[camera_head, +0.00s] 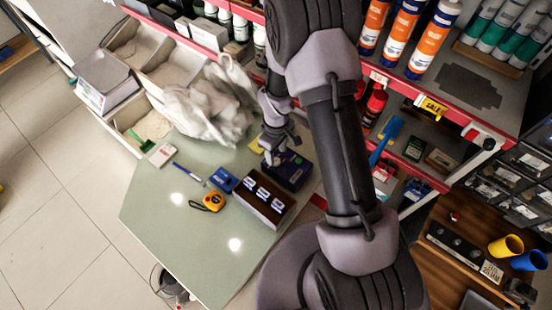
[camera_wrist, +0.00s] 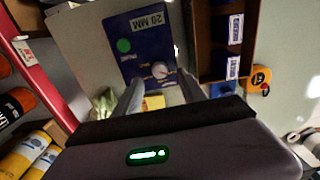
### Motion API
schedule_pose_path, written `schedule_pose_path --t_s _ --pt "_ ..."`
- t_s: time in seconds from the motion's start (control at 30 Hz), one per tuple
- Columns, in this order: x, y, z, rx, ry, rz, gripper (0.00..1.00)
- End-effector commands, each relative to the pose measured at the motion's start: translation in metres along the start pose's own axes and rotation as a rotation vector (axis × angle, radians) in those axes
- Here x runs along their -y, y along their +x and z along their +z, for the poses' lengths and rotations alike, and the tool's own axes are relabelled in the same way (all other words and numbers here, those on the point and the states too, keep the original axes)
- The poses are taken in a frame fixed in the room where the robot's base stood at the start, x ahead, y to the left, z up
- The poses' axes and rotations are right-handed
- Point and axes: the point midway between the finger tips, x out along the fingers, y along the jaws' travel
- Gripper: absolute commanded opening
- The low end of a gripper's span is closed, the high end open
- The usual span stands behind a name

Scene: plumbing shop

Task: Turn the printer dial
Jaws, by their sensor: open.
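The dark blue printer (camera_head: 296,168) stands on the pale green counter (camera_head: 165,225), partly hidden by my gripper (camera_head: 270,157) in the head view. In the wrist view the printer (camera_wrist: 145,30) carries a "20 MM" label and a round green spot. Its pale round dial (camera_wrist: 160,70) sits near its lower edge. My gripper (camera_wrist: 160,90) is open in the wrist view, its fingers on either side below the dial. The dial shows just beyond the gap between the fingertips; I cannot tell whether they touch it.
A box with several blue-and-white packs (camera_head: 264,196) stands close beside the printer. An orange tape measure (camera_head: 212,201), a blue item (camera_head: 223,179) and a pen (camera_head: 188,173) lie to its left. A crumpled plastic bag (camera_head: 212,102) is behind; the counter's front is clear.

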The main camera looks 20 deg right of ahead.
Motion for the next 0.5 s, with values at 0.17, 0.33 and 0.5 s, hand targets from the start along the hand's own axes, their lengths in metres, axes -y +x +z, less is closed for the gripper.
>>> schedule_pose_path --t_s 0.17,0.33,0.5 --pt "0.000 0.032 0.000 0.000 0.001 0.000 0.48" --pt "0.000 0.041 0.000 -0.001 0.001 0.000 0.48" --pt "0.000 0.042 0.000 -0.001 0.001 0.001 0.48"
